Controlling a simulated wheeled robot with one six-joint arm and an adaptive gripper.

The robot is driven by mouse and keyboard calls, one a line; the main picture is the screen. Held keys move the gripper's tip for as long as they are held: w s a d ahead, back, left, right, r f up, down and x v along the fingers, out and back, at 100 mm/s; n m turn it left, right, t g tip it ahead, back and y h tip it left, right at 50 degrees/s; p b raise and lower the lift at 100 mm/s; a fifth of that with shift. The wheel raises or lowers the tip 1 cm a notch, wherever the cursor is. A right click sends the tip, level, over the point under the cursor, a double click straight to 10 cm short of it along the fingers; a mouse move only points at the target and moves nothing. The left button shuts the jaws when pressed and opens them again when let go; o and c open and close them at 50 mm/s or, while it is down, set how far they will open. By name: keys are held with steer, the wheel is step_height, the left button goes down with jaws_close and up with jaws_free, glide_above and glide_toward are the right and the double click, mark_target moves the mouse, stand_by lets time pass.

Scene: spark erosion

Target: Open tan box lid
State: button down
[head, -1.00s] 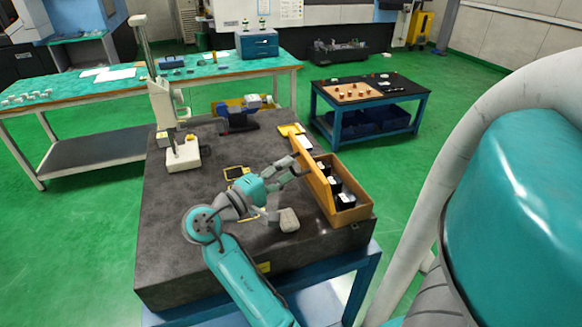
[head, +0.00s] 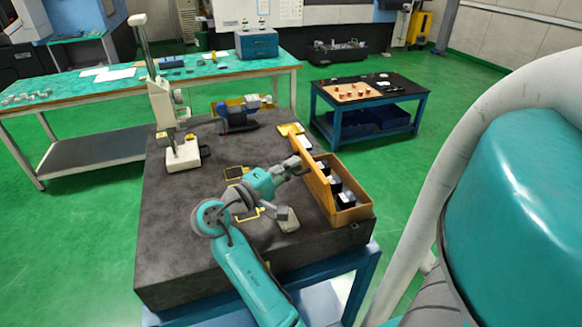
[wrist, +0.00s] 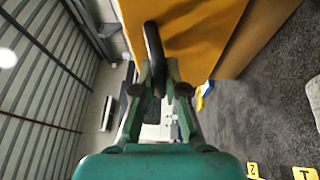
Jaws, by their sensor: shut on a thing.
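The tan box (head: 352,216) sits at the right edge of the dark stone table. Its lid (head: 318,186) stands up steeply along the box's left side, leaving the inside open to view. Several dark items with pale tops show in the box. My gripper (head: 299,163) is at the lid's left face, near its upper far part. In the wrist view the lid (wrist: 205,30) fills the top as a flat tan panel. There my gripper (wrist: 160,88) is shut on a dark curved piece (wrist: 154,45), seemingly the lid's handle. The exact contact is partly hidden.
The stone table (head: 185,230) also carries a tall measuring stand (head: 160,100), a blue device (head: 238,118), a grey block (head: 287,219) near my arm and a yellow-edged item (head: 236,172). A black-topped bench (head: 400,88) stands behind the box.

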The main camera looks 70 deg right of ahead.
steer(key=shift+s+d+r, duration=0.5)
steer(key=shift+s+r, duration=0.1)
steer(key=c, duration=1.2)
jaws_free()
steer(key=r+v, duration=0.1)
steer(key=v, duration=1.1)
steer(key=shift+f, duration=0.4)
